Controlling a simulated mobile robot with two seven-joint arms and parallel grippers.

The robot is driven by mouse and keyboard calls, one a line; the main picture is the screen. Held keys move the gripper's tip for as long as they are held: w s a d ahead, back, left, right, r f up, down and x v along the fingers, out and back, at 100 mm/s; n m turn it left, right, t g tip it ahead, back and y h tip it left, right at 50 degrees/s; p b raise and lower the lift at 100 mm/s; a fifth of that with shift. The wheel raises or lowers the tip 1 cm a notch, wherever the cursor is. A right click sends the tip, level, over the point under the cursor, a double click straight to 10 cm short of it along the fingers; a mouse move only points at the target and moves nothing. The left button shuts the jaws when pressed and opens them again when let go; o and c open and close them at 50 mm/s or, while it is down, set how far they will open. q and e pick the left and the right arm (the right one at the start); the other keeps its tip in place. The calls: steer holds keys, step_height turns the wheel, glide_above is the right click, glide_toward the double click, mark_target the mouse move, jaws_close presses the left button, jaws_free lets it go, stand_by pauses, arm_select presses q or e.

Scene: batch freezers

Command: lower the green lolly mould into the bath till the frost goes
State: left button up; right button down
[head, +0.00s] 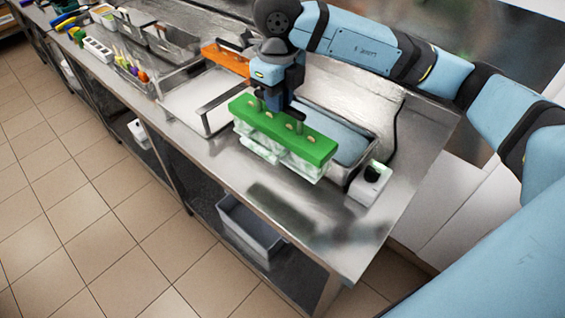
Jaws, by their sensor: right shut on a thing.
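The green lolly mould (285,139) is a long green bar with pale stick ends on top and white, frosty-looking pockets below. My right gripper (281,110) is shut on it from above and holds it up over the bench, near its front edge. The bath (350,178) is a metal tub with bluish liquid (338,136), just behind and to the right of the mould. The mould overlaps the bath's front left part in the picture, and I cannot tell how high above it hangs. My left gripper is not in view.
A white box with a dark knob (370,182) stands at the bath's right end. An orange mould (226,58) lies behind, near a white tray with handles (196,103). The bench's front right is clear.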

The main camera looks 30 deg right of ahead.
steer(key=shift+r, duration=0.15)
steer(key=shift+d, duration=0.15)
steer(key=shift+w+d+b, duration=0.25)
steer(key=shift+d+b, duration=0.15)
steer(key=shift+d, duration=0.2)
steer(key=w+d+b, duration=0.2)
steer(key=d, duration=0.5)
steer(key=w+d+b, duration=0.2)
steer(key=w+d, duration=0.1)
steer(key=d, duration=0.4)
steer(key=shift+d+f, duration=0.2)
steer(key=shift+f, duration=0.3)
stand_by(1.3)
